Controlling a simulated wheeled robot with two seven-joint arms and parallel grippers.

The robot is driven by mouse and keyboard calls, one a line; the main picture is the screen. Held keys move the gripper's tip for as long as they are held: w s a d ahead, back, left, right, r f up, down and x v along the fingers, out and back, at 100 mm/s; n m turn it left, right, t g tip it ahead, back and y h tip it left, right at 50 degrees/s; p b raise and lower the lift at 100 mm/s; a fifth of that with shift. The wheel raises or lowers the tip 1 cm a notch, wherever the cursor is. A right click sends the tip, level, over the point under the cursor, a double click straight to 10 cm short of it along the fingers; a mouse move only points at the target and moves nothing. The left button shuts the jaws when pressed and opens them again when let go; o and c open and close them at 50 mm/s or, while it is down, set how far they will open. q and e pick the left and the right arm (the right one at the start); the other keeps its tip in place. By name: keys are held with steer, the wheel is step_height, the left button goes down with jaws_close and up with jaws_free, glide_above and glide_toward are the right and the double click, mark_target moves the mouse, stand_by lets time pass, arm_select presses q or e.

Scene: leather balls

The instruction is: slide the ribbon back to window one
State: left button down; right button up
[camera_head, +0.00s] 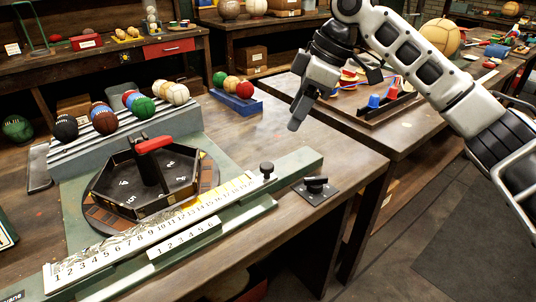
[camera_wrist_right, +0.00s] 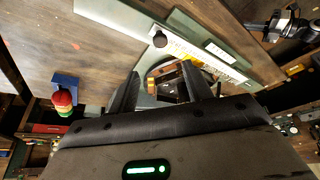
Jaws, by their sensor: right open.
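A long green rail (camera_head: 300,160) lies across the front of the bench. A pale numbered strip (camera_head: 140,238) runs along it, with yellowish parts towards its right end; I cannot tell for sure which part is the ribbon. A shorter strip (camera_head: 184,239) numbered 1 to 6 sits on the rail's front side. A dark knob (camera_head: 267,170) stands near the right end of the rail; it also shows in the right wrist view (camera_wrist_right: 160,40). My right gripper (camera_head: 295,124) is open and empty, in the air above and behind the rail's right end.
A dark hexagonal tray (camera_head: 125,180) with a red-handled post (camera_head: 155,144) stands behind the rail. Several leather balls (camera_head: 104,118) rest on a grey stepped rack (camera_head: 60,160). A blue holder (camera_head: 235,102) carries three balls. A black plate with a knob (camera_head: 315,187) lies right of the rail.

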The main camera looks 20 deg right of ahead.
mark_target(268, 164)
steer(key=x, duration=1.3)
steer(key=shift+a+f, duration=0.1)
steer(key=shift+f, duration=0.05)
steer(key=shift+w, duration=0.1)
jaws_close()
